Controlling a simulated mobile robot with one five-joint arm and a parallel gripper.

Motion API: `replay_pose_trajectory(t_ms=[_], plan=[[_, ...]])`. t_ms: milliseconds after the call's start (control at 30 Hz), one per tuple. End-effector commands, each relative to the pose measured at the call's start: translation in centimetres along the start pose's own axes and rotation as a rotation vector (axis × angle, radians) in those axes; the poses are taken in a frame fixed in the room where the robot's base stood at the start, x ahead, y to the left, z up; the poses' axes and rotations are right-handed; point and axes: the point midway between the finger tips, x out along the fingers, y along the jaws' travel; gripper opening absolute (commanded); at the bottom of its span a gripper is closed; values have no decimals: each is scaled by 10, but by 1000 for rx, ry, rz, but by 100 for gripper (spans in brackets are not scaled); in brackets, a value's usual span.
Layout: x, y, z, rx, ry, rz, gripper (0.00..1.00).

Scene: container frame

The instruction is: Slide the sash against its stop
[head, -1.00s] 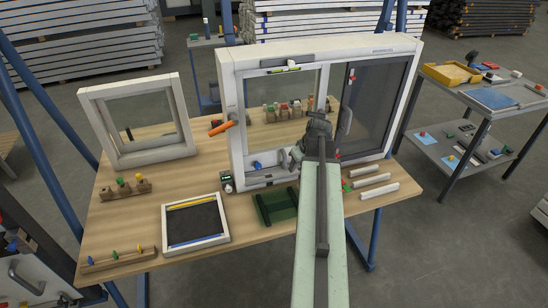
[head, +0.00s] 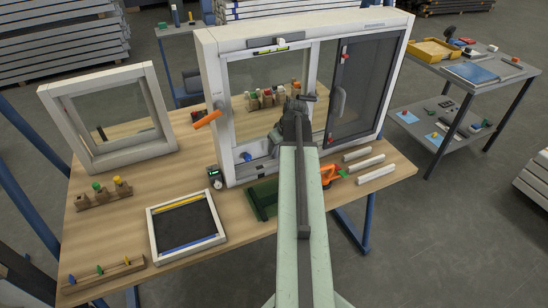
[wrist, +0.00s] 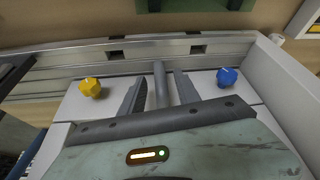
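A green tray (head: 262,199), an orange tool (head: 328,174) and white strips (head: 376,173) lie in front.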

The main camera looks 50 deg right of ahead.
Motion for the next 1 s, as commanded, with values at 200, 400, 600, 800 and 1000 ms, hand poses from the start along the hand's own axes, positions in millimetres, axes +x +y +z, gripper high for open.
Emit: replay_pose_trajectory(t_ms=[200,400,600,800,1000], plan=[[32,-1,1,-2,1,0,39],[30,-1,-1,-2,1,0,39],[30,-2,-1,-2,1,0,0],[30,-2,-1,-2,0,0,0],[30,-2,-1,-3,0,-1,0]])
